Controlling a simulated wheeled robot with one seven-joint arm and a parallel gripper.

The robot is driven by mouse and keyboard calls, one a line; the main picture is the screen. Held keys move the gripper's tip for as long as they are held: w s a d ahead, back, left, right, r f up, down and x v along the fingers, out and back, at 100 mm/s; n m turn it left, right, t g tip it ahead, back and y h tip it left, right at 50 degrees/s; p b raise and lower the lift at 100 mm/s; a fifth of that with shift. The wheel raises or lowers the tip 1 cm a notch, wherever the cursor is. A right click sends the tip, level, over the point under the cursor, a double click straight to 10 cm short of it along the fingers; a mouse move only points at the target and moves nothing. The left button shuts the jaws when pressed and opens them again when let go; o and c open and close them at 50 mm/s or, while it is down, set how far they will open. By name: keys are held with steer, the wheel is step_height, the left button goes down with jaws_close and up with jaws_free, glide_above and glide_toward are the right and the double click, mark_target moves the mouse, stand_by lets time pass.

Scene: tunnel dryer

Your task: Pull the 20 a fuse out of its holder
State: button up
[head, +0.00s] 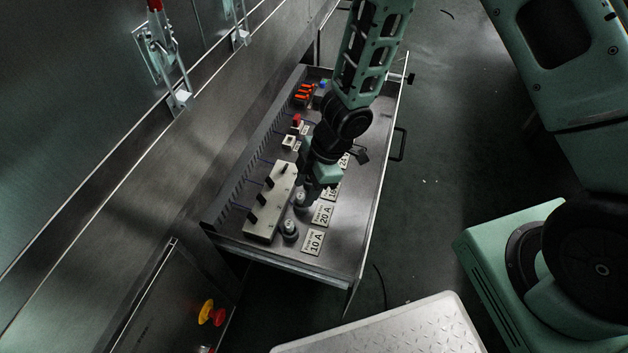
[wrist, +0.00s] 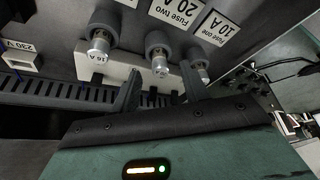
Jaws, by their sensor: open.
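The 20 A fuse (wrist: 160,66) is the middle of three in the wrist view. Its pale, glassy end stands out of a dark round holder (wrist: 158,42), beside the sign reading "Fuse two 20 A" (wrist: 178,9). My gripper (wrist: 161,88) is open, with one dark finger on each side in front of this fuse. The fuse appears between the fingers, with no visible contact. In the head view my gripper (head: 306,199) is low over the panel by the 20 A sign (head: 322,214) and partly hides that fuse.
The 16 A fuse (wrist: 98,48) and 10 A fuse (wrist: 202,72) stand close on either side. A pale block with black levers (head: 266,212) lies left of the fuses. The open drawer's raised rim (head: 378,190) bounds the panel. A red-and-yellow button (head: 209,312) is below.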

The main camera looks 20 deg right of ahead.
mark_target(301, 202)
steer(key=shift+b+x, duration=0.5)
steer(key=shift+x, duration=0.65)
jaws_close()
